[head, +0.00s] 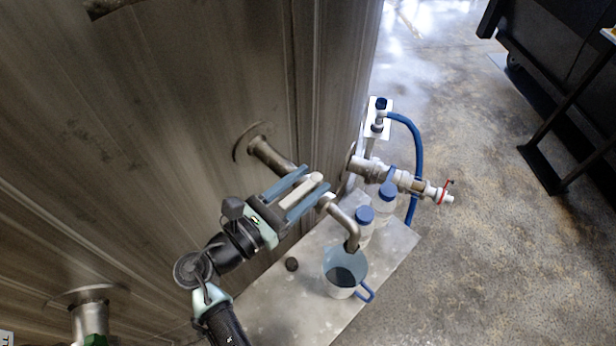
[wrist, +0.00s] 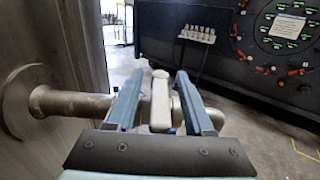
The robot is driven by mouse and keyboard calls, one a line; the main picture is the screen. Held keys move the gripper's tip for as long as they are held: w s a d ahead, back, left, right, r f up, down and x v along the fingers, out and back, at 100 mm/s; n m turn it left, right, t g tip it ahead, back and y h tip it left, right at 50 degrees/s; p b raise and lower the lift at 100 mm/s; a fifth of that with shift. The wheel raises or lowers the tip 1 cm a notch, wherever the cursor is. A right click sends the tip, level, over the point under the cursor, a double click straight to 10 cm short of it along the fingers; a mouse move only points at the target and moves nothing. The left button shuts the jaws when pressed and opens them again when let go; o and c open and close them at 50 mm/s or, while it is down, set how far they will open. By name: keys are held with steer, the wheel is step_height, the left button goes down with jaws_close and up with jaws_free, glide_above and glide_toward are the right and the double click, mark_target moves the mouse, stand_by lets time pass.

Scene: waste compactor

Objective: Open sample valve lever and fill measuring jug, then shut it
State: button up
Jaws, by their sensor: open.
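The sample valve lever (head: 303,190) is a pale bar on the metal pipe (head: 268,153) that comes out of the tank wall. My gripper (head: 307,192) is open, with its two blue fingers on either side of the lever. In the wrist view the lever (wrist: 160,100) stands between the fingers, with a gap visible on both sides. The pipe's spout (head: 350,232) bends down over the measuring jug (head: 345,272), a clear jug with a blue handle. The jug stands upright on the ledge and its inside looks dark; its fill level is unclear.
Bottles with blue caps (head: 364,216) stand behind the jug, near a second valve with a red handle (head: 446,190) and a blue hose (head: 414,150). Open floor lies to the right.

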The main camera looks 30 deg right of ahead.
steer(key=shift+w+d, duration=0.1)
steer(key=shift+d, duration=0.25)
jaws_close()
stand_by(1.2)
